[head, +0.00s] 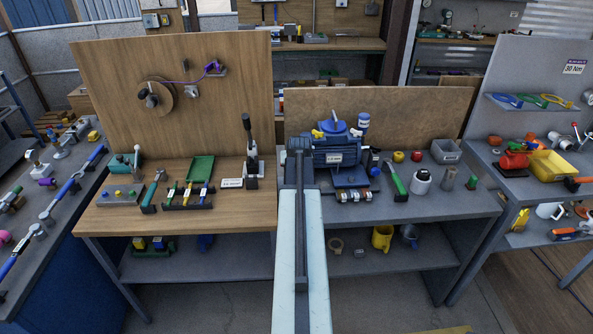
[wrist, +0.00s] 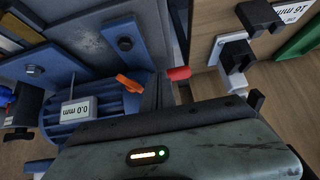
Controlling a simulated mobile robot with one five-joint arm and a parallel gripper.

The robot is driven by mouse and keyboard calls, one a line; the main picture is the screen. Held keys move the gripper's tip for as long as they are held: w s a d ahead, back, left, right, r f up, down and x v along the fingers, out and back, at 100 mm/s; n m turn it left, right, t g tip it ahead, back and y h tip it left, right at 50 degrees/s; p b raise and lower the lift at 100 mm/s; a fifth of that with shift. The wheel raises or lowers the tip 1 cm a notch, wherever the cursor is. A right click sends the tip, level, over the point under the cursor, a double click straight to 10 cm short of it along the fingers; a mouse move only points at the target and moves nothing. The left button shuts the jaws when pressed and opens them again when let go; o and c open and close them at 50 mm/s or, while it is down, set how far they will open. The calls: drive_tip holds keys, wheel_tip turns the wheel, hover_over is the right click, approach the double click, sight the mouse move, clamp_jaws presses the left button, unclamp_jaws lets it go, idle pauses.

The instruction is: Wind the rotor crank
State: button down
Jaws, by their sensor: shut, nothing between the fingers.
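A round brown disc (head: 163,98) with a dark, crank-like knob (head: 148,94) is on the upright wooden board at the left. A purple cord runs from near it to a bracket (head: 214,69). I cannot tell for sure that this is the rotor crank. A blue motor-like machine (head: 350,150) stands on the grey bench. My gripper (head: 299,147) is at the machine's left side, shut and empty, apart from the disc. Its fingertips are hard to make out. The wrist view shows the blue machine (wrist: 100,105) close by, with a "0.0 mm" label.
An upright black lever (head: 251,150) stands left of my gripper. A green tray (head: 200,170) and tools lie on the wooden bench. The board above the wooden bench is mostly bare.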

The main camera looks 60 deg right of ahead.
drive_tip(key=x, duration=0.1)
drive_tip(key=b+x, duration=0.1)
drive_tip(key=x, duration=0.2)
drive_tip(key=shift+w+d+r, duration=0.1)
drive_tip(key=shift+w+d, duration=0.25)
drive_tip(key=shift+d, duration=0.15)
drive_tip(key=shift+w+d+b, duration=0.2)
drive_tip(key=shift+d+b, duration=0.05)
drive_tip(key=shift+b, duration=0.1)
